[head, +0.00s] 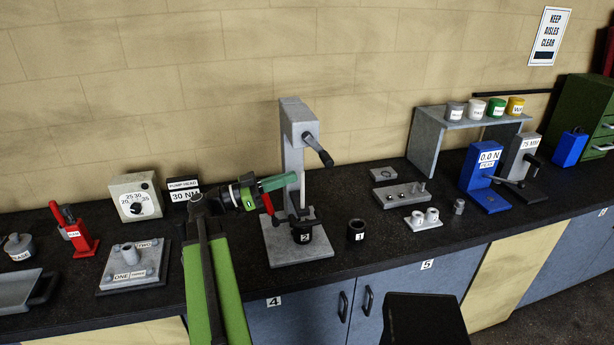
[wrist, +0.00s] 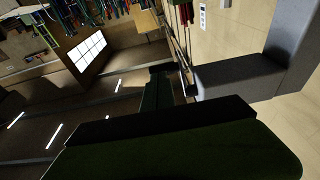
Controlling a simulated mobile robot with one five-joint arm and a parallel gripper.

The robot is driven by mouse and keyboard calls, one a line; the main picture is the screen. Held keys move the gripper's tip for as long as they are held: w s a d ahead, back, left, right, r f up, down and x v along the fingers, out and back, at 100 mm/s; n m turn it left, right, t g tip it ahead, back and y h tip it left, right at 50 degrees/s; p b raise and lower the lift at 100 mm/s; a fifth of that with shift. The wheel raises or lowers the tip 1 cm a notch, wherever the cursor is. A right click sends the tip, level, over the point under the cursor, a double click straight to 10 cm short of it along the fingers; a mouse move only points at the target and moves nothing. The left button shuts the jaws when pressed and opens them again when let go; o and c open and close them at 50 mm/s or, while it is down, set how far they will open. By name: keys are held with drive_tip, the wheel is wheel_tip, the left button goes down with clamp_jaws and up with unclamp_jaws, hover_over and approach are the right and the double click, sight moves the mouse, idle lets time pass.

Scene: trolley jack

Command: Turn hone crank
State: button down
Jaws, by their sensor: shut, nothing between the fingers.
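The hone looks to be the tall grey stand (head: 293,165) in the head view. Its crank has a black handle (head: 320,150) pointing down to the right from the grey head at the top. A dark cylinder marked 2 (head: 304,233) stands on its base plate. My gripper (head: 294,180) is shut and empty, beside the stand's column and below the crank handle, apart from the handle. In the wrist view my gripper (wrist: 158,88) points toward the room, with part of the grey stand (wrist: 235,80) close on the right. I cannot make out the crank handle there.
A dark cylinder marked 1 (head: 356,230) stands right of the stand. Grey blocks with small parts (head: 401,195), a blue gauge (head: 483,175) and a grey shelf with cups (head: 430,130) are further right. A dial box (head: 138,197) and a red tool (head: 80,235) are left.

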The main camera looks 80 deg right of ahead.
drive_tip(key=v, duration=0.2)
drive_tip(key=f+b+v, duration=0.1)
drive_tip(key=v, duration=0.1)
drive_tip(key=shift+w+a, duration=0.1)
drive_tip(key=shift+w, duration=0.05)
